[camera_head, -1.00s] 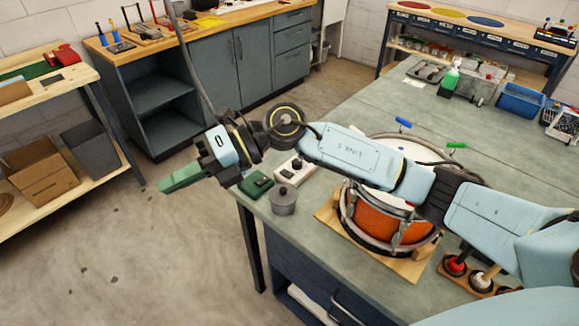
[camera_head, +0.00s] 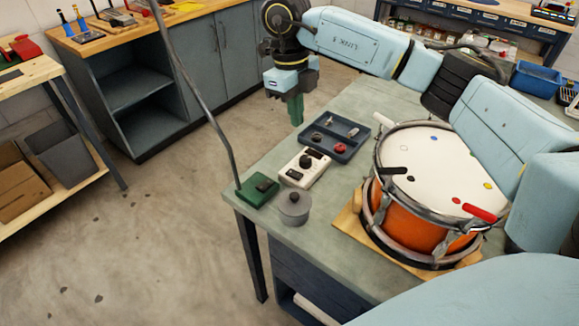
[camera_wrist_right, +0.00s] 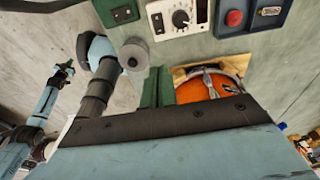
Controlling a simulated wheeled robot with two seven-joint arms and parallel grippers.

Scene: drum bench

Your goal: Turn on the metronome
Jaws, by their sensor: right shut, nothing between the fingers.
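The metronome looks to be the white box with a black dial (camera_head: 305,166) near the left edge of the green-grey bench. It also shows at the top of the right wrist view (camera_wrist_right: 180,16), with a printed scale around its dial. My right gripper (camera_head: 295,110) has green fingers pointing down. It appears above and slightly left of the white box in the head view, apart from it. In the right wrist view its fingers (camera_wrist_right: 157,87) are together and empty. My left gripper does not show in the head view.
A green box (camera_head: 257,190), a grey lidded pot (camera_head: 294,207) and a dark tray (camera_head: 345,149) with small parts stand around the white box. An orange drum (camera_head: 410,222) stands to the right on a wooden board. A thin dark post (camera_head: 195,95) rises at the bench's left corner.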

